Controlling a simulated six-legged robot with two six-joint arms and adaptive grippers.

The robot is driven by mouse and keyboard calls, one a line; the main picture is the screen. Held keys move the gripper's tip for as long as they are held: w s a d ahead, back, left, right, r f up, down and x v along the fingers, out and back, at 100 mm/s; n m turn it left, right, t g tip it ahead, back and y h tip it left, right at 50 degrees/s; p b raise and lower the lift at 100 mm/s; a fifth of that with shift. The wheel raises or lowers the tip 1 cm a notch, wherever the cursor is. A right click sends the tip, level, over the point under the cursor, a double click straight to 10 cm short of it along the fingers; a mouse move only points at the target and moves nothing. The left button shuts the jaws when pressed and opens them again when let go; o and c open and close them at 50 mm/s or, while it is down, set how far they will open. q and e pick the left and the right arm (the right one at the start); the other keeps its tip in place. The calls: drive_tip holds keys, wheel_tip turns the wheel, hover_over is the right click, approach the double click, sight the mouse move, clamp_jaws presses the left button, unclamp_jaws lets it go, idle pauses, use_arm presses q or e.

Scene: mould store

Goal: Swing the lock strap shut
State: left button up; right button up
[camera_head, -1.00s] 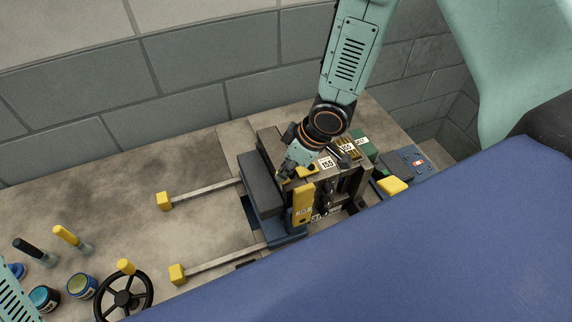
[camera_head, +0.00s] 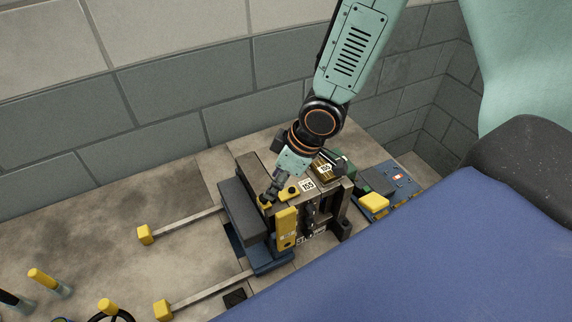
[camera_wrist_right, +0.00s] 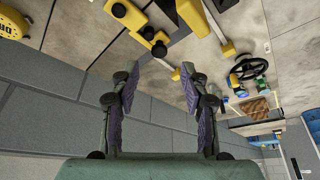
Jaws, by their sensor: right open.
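A mould block (camera_head: 326,212) with a "155" tag stands on a blue base (camera_head: 272,262), beside a dark grey block (camera_head: 242,212). A yellow strap-like plate (camera_head: 286,228) with a label hangs upright on its near face. A short yellow piece with a black knob (camera_head: 289,193) lies on top; I cannot tell which is the lock strap. My right gripper (camera_head: 267,197) points down at the top left of the mould, by the yellow parts. In the right wrist view its fingers (camera_wrist_right: 160,82) are apart and empty, with yellow parts (camera_wrist_right: 130,15) beyond them. My left gripper is out of view.
Two rails with yellow end caps (camera_head: 145,234) extend left from the base. A handwheel (camera_wrist_right: 255,69) and paint pots show in the right wrist view. A blue control box (camera_head: 400,180) stands to the right. A block wall (camera_head: 160,150) runs behind.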

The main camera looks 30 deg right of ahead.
drive_tip(key=v, duration=0.6)
drive_tip(key=shift+s, duration=0.1)
idle(0.6)
